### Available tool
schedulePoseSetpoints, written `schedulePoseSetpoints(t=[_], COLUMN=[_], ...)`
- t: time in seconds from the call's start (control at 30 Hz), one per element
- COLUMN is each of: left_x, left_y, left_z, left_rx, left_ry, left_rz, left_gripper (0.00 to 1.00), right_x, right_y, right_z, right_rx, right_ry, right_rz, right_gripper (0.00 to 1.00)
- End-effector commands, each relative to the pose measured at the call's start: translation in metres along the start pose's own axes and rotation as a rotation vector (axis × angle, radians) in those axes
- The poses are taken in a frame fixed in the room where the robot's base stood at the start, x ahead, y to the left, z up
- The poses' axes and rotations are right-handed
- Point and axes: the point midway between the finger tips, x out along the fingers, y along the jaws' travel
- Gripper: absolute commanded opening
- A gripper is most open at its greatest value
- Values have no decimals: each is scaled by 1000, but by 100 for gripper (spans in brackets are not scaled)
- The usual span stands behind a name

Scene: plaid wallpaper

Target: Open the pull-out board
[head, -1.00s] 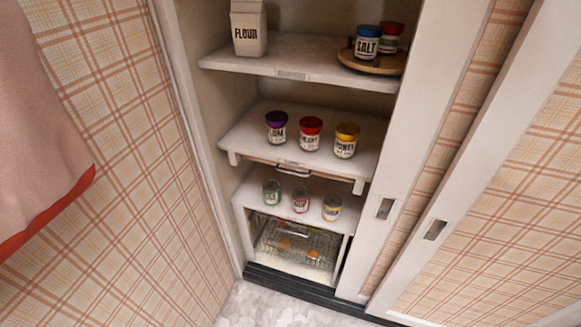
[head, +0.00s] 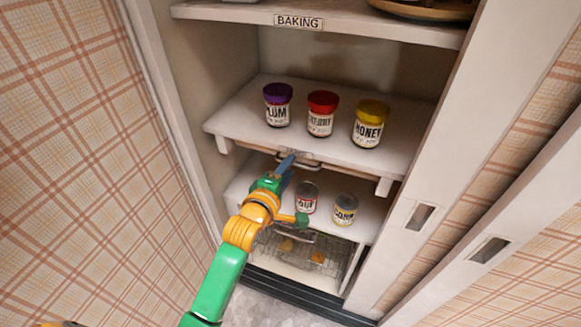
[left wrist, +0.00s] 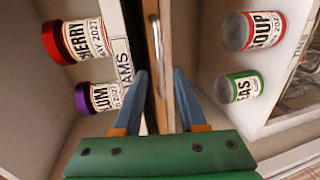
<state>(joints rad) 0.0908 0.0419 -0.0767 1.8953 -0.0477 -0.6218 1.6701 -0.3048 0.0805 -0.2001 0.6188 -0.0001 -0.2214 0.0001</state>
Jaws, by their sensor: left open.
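The pull-out board sits under the jam shelf, a thin wooden edge with a metal handle (head: 322,165) on its front. In the left wrist view the handle (left wrist: 154,40) runs upright in the picture along the wooden board edge. My left gripper (head: 289,160) is at the left end of the handle. In the left wrist view its two blue fingers (left wrist: 160,76) are open, one on each side of the board's front edge. I cannot tell whether they touch the handle. The board looks pushed in. My right gripper is not in view.
Plum, cherry and honey jars (head: 320,114) stand on the shelf (head: 235,115) above the board. Soup and corn cans (head: 307,196) stand below, with a pea can (left wrist: 240,87) in the left wrist view. A wire basket (head: 318,255) is lowest. Sliding doors (head: 415,215) stand at right.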

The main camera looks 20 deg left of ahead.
Motion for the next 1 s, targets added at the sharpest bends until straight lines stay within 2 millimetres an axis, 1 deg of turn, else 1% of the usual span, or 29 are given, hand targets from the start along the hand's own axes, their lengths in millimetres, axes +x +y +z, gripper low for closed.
schedulePoseSetpoints(t=[0.03, 0.13, 0.37, 0.4, 0.43, 0.53, 1.0], left_x=[8, 17, 20, 20, 20, 20, 20], left_y=[-1, -1, -1, -1, -1, -1, -1], left_z=[0, 0, 0, 0, 0, 0, 0], left_rx=[1, 2, 2, 2, 2, 2, 2], left_ry=[-1, 0, 0, 0, 0, 0, -1], left_rz=[1, 0, -1, -1, -1, -1, -1], left_gripper=[41, 41, 41, 35, 27, 0, 0], right_x=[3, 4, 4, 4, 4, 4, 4], right_y=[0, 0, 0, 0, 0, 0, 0], right_z=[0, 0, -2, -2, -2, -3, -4], right_rx=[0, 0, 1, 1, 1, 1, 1], right_ry=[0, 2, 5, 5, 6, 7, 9], right_rz=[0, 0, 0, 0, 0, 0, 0], right_gripper=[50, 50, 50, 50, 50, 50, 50])
